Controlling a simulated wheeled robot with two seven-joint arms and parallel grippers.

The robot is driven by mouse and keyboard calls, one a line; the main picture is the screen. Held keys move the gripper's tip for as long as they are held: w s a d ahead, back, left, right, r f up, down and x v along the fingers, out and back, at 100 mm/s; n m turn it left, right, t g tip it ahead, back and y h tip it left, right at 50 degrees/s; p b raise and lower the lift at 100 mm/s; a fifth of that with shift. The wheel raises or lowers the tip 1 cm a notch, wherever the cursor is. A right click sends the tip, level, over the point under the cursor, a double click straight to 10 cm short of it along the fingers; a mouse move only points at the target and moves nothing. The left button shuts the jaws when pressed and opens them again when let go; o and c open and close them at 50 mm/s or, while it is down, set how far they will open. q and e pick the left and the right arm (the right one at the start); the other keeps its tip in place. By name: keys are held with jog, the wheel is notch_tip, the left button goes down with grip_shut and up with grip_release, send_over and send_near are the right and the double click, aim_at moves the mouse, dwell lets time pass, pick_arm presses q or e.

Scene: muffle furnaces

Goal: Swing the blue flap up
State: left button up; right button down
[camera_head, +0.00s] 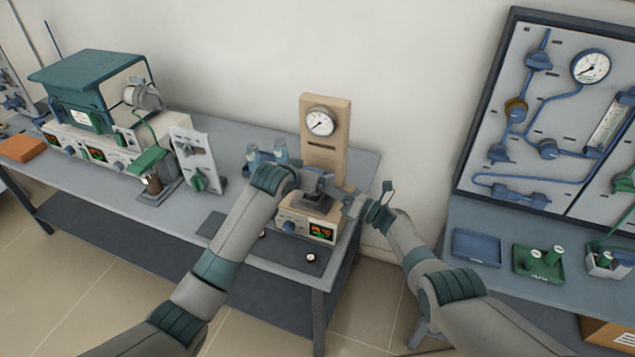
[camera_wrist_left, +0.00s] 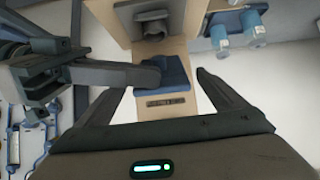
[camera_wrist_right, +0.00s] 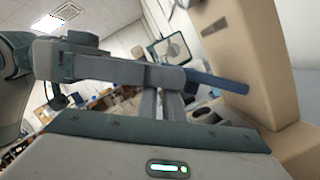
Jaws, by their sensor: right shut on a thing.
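The blue flap (camera_wrist_left: 174,72) is on a beige upright device (camera_head: 326,150) with a round gauge. In the right wrist view the flap (camera_wrist_right: 218,82) shows nearly edge-on, sticking out from the beige column. My right gripper (camera_wrist_right: 161,104) has its fingers close together, shut on the flap's edge. In the left wrist view its fingertip (camera_wrist_left: 150,76) overlaps the flap's left side, and the exact contact is hidden. My left gripper (camera_wrist_left: 163,98) is open and empty, with its fingers spread on either side of the flap and apart from it. In the head view the grippers largely hide the flap.
Two blue-capped vials (camera_head: 279,150) stand left of the device. The device's base has a lit display (camera_head: 322,233). A furnace (camera_head: 90,90) and a grey panel stand farther left on the table. A gauge board (camera_head: 560,110) stands at right. Both arms are close together.

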pick_arm(q)
jog(key=shift+v, duration=1.15)
pick_arm(e)
jog(key=shift+w+d+r, duration=0.15)
jog(key=shift+w+d, duration=0.1)
jog(key=shift+d, duration=0.05)
pick_arm(q)
jog(key=shift+a, duration=0.2)
